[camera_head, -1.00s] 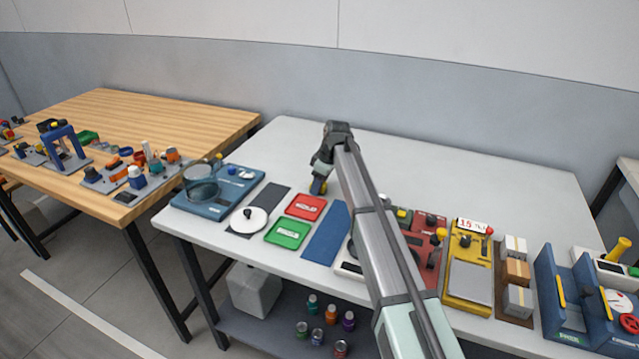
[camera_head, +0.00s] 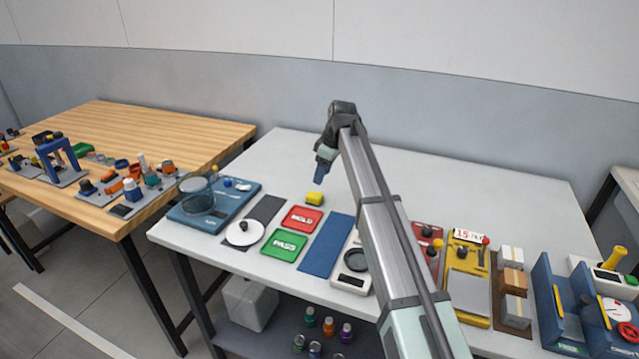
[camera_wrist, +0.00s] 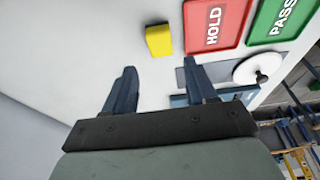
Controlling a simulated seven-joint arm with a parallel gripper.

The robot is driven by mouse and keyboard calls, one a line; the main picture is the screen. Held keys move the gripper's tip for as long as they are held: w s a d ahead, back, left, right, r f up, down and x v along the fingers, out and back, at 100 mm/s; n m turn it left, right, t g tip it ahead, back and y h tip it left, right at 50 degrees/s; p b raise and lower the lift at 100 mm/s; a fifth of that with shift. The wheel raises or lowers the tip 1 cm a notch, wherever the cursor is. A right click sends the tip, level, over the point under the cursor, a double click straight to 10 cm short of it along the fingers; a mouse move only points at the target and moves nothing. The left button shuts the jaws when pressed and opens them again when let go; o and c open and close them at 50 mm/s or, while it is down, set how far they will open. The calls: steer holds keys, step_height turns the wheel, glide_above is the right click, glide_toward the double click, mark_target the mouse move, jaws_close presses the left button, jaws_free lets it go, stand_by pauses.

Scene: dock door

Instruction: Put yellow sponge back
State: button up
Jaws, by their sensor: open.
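The yellow sponge (camera_head: 315,199) lies on the white table just behind the red HOLD tray (camera_head: 302,219). In the wrist view the sponge (camera_wrist: 159,40) lies beside the HOLD tray (camera_wrist: 214,22), beyond my fingertips and apart from them. My gripper (camera_head: 319,178) is above the table, over and a little behind the sponge. Its two fingers (camera_wrist: 160,72) are apart with nothing between them.
A green PASS tray (camera_head: 284,244), a blue mat (camera_head: 327,242) and a round white lid (camera_head: 245,232) on a dark strip lie nearby. A blue tray with a glass dish (camera_head: 215,205) is at the left. The table's back is clear.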

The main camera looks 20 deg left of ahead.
steer(key=shift+v, duration=1.15)
